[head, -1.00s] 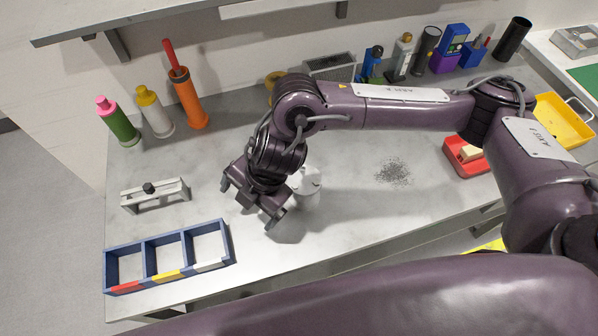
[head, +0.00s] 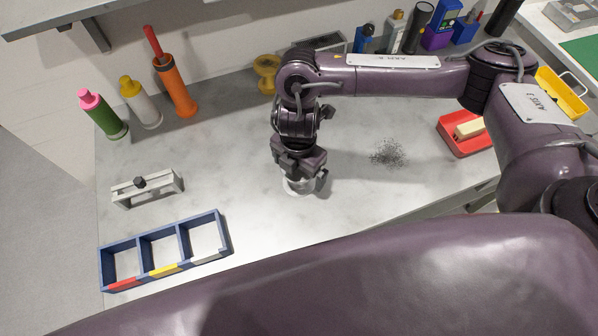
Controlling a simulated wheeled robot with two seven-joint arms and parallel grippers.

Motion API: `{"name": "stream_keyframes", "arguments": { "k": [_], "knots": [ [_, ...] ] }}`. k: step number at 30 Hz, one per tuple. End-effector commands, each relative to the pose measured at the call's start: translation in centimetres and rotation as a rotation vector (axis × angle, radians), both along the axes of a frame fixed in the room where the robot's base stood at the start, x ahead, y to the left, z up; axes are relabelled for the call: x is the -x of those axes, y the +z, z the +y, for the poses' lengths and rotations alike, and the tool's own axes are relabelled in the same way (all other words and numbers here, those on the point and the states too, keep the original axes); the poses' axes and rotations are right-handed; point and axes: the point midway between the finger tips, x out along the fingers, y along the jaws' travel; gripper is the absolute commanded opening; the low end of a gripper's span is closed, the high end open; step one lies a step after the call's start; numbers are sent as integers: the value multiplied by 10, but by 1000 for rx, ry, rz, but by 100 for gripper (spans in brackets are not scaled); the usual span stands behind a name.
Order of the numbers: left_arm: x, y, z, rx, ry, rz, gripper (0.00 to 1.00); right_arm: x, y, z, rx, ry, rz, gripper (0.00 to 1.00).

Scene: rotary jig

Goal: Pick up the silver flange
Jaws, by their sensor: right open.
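My right gripper (head: 301,174) points down over a pale, round, stand-like piece (head: 299,187) on the grey workbench (head: 225,160). Its jaws are open, with a finger on either side of the piece's upper part. The gripper and wrist hide the top of this piece from above. I cannot make out a silver flange clearly; whether it sits on top of this piece or is part of it is hidden. My left gripper is not in view.
A blue three-compartment tray (head: 140,240) stands front left, behind it a grey fixture with a black knob (head: 145,189). Bottles (head: 140,103) and a yellow spool (head: 266,73) stand at the back. Dark shavings (head: 388,153) and a red tray (head: 455,145) lie right.

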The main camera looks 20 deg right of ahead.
Motion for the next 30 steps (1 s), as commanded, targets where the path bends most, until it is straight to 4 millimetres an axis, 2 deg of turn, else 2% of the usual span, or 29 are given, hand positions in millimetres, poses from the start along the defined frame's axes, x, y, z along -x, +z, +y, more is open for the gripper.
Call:
{"name": "stream_keyframes", "arguments": {
  "k": [3,10,23,30],
  "knots": [
    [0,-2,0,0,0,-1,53,0,-8,0,0,1,0,98],
    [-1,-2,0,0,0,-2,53,0,-8,0,0,1,-1,98],
    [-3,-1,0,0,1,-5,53,0,-8,0,-1,1,-1,42],
    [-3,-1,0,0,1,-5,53,-1,-7,0,0,1,-2,42]
  ]
}}
